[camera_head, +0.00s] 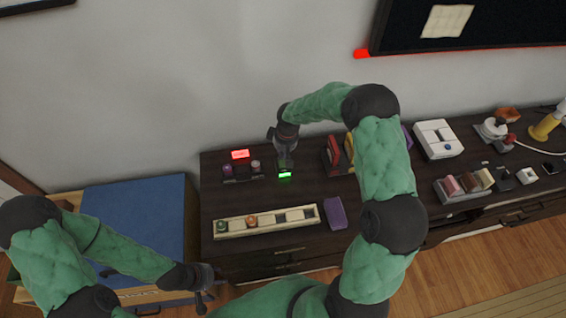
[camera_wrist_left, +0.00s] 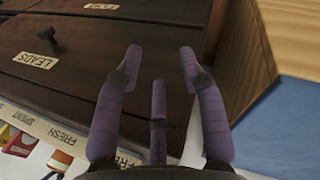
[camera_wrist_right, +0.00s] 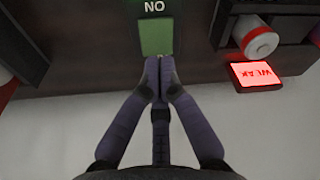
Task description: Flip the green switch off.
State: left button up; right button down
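A green square (camera_wrist_right: 156,37), which looks like the green switch, shows in the right wrist view on a dark panel with a label reading "NO" above it, possibly "ON" upside down. My right gripper (camera_wrist_right: 160,64) has its fingertips together at the square's near edge. Whether they touch it I cannot tell. In the head view my right gripper (camera_head: 285,157) points down at a bright green patch (camera_head: 285,174) on the dark cabinet. My left gripper (camera_head: 204,292) is low at the left, by the cabinet front. Its fingers (camera_wrist_left: 159,58) are apart and empty.
A red lit display (camera_head: 240,154) sits left of the green patch, beside a battery holder (camera_head: 243,171). A cream tray (camera_head: 266,222) and purple block (camera_head: 335,213) lie nearer on the cabinet (camera_head: 290,200). A blue-topped box (camera_head: 140,215) stands left. Several devices line the right side.

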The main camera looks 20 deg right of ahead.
aim_at(282, 161)
jog(key=shift+f+b, duration=0.75)
jog(key=shift+f, duration=0.3)
dwell(0.9)
jog(key=shift+r, duration=0.15)
jog(key=shift+r+p, duration=2.2)
jog(key=shift+r, duration=1.2)
